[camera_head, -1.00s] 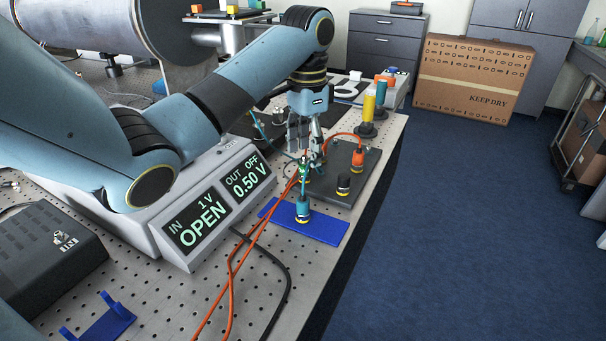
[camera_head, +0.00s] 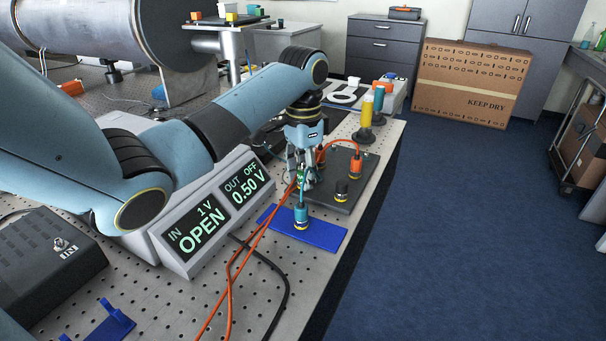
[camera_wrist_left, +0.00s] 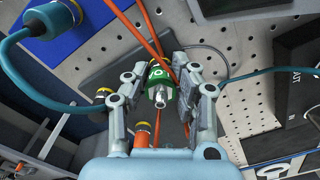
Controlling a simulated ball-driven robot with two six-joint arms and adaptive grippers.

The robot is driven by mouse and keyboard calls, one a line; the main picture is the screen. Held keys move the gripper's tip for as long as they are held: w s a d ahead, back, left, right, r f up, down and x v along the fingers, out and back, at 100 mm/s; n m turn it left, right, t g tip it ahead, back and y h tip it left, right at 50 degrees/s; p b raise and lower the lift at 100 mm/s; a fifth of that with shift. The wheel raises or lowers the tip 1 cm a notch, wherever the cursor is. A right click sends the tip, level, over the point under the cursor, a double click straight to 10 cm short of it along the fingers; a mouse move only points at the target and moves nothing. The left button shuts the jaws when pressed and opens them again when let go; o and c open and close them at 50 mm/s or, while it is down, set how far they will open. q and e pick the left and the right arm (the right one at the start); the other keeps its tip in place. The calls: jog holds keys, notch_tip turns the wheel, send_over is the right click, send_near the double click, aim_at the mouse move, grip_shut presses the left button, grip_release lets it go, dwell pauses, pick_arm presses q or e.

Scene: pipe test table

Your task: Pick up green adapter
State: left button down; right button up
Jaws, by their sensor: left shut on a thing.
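The green adapter (camera_head: 301,174) is a small piece with a metal end, beside the dark plate in the head view. In the left wrist view the green adapter (camera_wrist_left: 161,77) lies between my fingers, its metal tip pointing toward the palm. My left gripper (camera_head: 304,181) points down and is shut on the adapter; the wrist view shows a finger of the left gripper (camera_wrist_left: 166,90) on each side. The fingers partly hide the adapter in the head view. My right gripper is not in view.
A teal connector (camera_head: 301,217) stands on a blue mat (camera_head: 325,236) just in front. A dark plate (camera_head: 345,199) carries an orange connector (camera_head: 356,166) and a black-and-yellow one (camera_head: 341,190). Orange cables (camera_head: 247,256) run close by. The meter box (camera_head: 185,268) stands left.

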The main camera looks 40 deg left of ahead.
aim_at(303, 162)
pick_arm(q)
jog(key=shift+r, duration=0.1)
notch_tip(303, 162, up, 4)
jog(key=shift+r, duration=0.1)
jog(key=shift+w+d+r, duration=0.25)
jog(key=shift+d, duration=0.25)
jog(key=shift+w+d+r, duration=0.2)
jog(key=shift+d, duration=0.3)
jog(key=w+d+r+p, duration=0.3)
jog(key=d+r+p, duration=0.1)
jog(key=d, duration=0.4)
jog(key=shift+w+d+r+p, duration=0.35)
jog(key=shift+w+r, duration=0.05)
jog(key=shift+r, duration=0.5)
